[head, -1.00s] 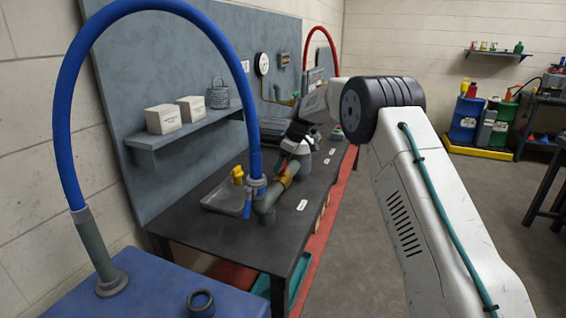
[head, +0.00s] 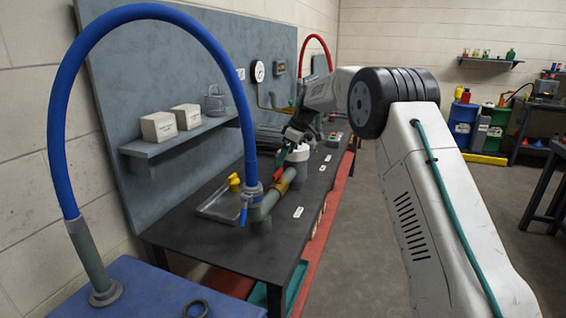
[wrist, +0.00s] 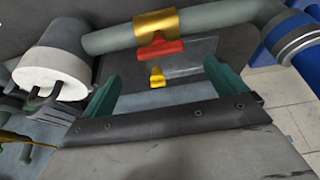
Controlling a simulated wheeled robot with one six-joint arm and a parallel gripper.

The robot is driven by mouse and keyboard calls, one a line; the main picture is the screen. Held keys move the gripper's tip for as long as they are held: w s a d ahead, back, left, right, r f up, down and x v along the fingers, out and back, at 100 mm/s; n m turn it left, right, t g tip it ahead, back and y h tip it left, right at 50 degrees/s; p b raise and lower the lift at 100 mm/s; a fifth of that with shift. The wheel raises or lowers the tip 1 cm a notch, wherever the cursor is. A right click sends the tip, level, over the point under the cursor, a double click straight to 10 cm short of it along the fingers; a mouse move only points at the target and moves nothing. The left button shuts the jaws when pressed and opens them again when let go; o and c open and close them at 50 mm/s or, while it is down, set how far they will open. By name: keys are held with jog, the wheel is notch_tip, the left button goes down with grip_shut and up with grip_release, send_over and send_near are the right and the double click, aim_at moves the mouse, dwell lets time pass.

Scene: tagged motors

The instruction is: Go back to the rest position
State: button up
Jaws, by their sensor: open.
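My gripper (wrist: 170,88) is open and empty, its two green fingers apart in the wrist view. In the head view my gripper (head: 285,150) is above the dark workbench (head: 265,250), close to the grey pipe assembly. The grey pipe (head: 265,207) has a yellow band and a red part; in the wrist view the yellow band (wrist: 156,22) and red part (wrist: 160,50) lie beyond the fingertips. A grey and white cylinder (wrist: 55,65) stands at the left of the wrist view. No tagged motor can be made out clearly.
A blue hose (head: 150,15) arches in the left foreground. A shelf (head: 180,140) with two white boxes is on the grey back panel. A metal tray (head: 215,205) with a yellow item lies on the bench.

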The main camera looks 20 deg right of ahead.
jog(key=shift+d+r, duration=0.1)
jog(key=shift+r, duration=0.2)
jog(key=s+f+m+g, duration=0.2)
jog(key=s+f+m, duration=0.2)
jog(key=s, duration=0.1)
jog(key=s+r+m+h, duration=0.1)
jog(key=s+r+m, duration=0.1)
jog(key=s, duration=1.6)
jog(key=s+r+m+h, duration=0.1)
jog(key=s+r, duration=0.3)
jog(key=s, duration=1.5)
jog(key=s+r+m+h, duration=0.1)
jog(key=s+r+m, duration=0.2)
jog(key=s, duration=1.5)
jog(key=shift+s+d+r+m+t+h, duration=0.2)
jog(key=shift+s+m+t+h, duration=0.1)
jog(key=shift+s+m+t, duration=0.15)
jog(key=shift+w, duration=0.1)
